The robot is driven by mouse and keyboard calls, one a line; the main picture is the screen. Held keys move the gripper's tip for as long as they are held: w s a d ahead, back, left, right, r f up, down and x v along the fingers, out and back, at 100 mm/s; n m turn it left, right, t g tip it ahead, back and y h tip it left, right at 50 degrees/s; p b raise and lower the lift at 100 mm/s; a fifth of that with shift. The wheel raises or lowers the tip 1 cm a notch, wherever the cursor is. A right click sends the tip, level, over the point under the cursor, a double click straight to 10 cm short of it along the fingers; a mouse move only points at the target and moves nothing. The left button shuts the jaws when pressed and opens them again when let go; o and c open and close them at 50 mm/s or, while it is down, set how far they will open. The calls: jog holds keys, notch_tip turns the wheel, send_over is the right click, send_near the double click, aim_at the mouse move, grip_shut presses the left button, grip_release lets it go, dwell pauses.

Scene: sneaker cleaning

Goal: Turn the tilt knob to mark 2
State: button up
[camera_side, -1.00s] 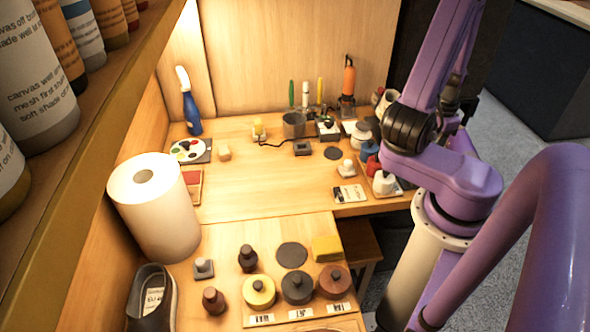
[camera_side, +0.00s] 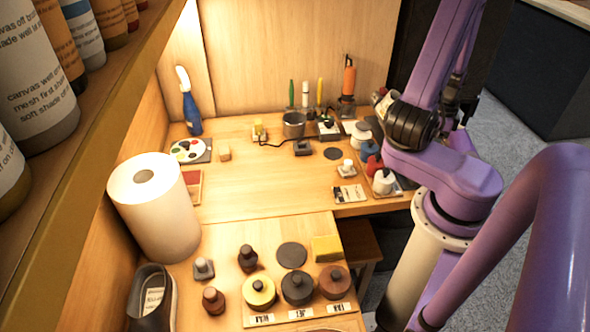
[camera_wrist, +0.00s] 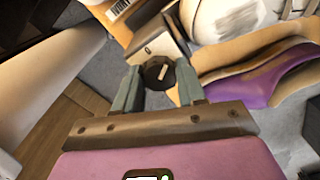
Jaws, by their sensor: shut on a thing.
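In the wrist view, a dark round knob (camera_wrist: 159,73) with a short pale line on its face sits between the two grey-green fingers of my gripper (camera_wrist: 158,84). The fingers are shut on its sides. The pale line slants up to the right in the picture. A pale block or bracket (camera_wrist: 152,48) lies just beyond the knob. I cannot read any numbered marks around the knob. In the side view, the knob cannot be made out and my gripper is hidden behind my purple arm.
Beside the knob in the wrist view are a white rounded thing (camera_wrist: 228,18) and a purple piece (camera_wrist: 270,82). In the side view, the wooden bench (camera_side: 265,185) has clear room in its middle. Jars, a paper roll (camera_side: 155,205) and a spray bottle (camera_side: 190,105) stand around it.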

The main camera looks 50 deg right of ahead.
jog(key=shift+m, duration=0.5)
jog(key=shift+m, duration=2)
jog(key=shift+m, duration=2)
